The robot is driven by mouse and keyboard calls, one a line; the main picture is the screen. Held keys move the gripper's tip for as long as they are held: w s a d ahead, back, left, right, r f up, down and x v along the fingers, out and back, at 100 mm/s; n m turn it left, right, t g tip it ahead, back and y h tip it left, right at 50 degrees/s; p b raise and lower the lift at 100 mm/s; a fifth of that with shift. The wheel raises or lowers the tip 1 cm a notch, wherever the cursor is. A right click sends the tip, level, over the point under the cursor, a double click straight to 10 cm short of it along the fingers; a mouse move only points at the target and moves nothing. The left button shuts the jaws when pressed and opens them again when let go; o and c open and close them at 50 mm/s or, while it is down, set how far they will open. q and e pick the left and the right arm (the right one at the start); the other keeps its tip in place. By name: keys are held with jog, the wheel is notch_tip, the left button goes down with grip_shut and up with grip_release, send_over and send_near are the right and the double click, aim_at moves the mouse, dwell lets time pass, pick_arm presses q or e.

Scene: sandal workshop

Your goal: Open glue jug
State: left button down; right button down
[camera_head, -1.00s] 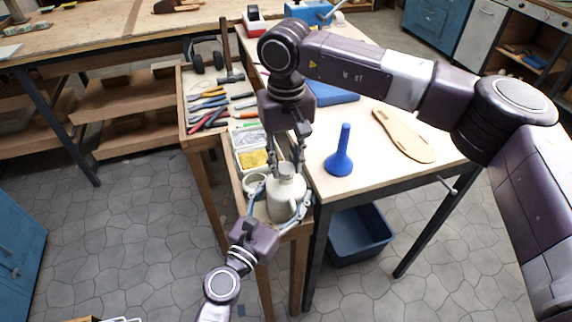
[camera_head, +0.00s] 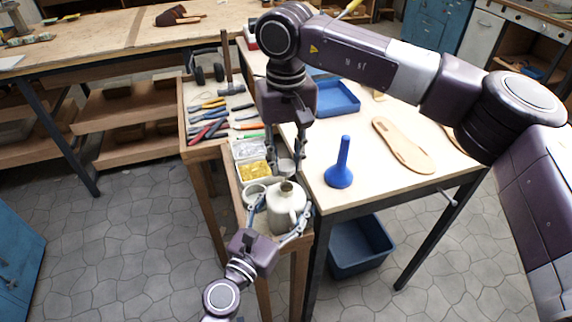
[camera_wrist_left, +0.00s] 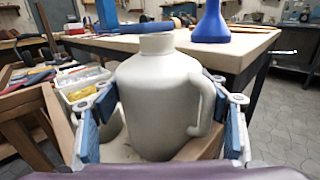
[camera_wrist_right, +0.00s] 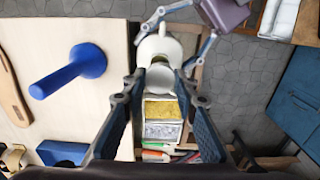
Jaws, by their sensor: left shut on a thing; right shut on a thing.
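The glue jug (camera_head: 286,212) is cream-white with a side handle and stands upright in the near end of the wooden tool bench. Its neck shows an open, brownish mouth; it also shows in the left wrist view (camera_wrist_left: 158,100). My left gripper (camera_head: 279,212) is shut around the jug's body, one finger on each side. My right gripper (camera_head: 286,166) points down and is shut on a pale grey cap (camera_wrist_right: 160,78), held just above and behind the jug's mouth, apart from it.
A pale cup (camera_head: 255,192) stands close left of the jug. Bins with yellow contents (camera_head: 256,172) lie behind. A blue crate (camera_head: 360,245) is on the floor below.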

pick_arm(q)
jog(key=shift+c, duration=1.7)
grip_release()
jog(key=shift+s, duration=0.1)
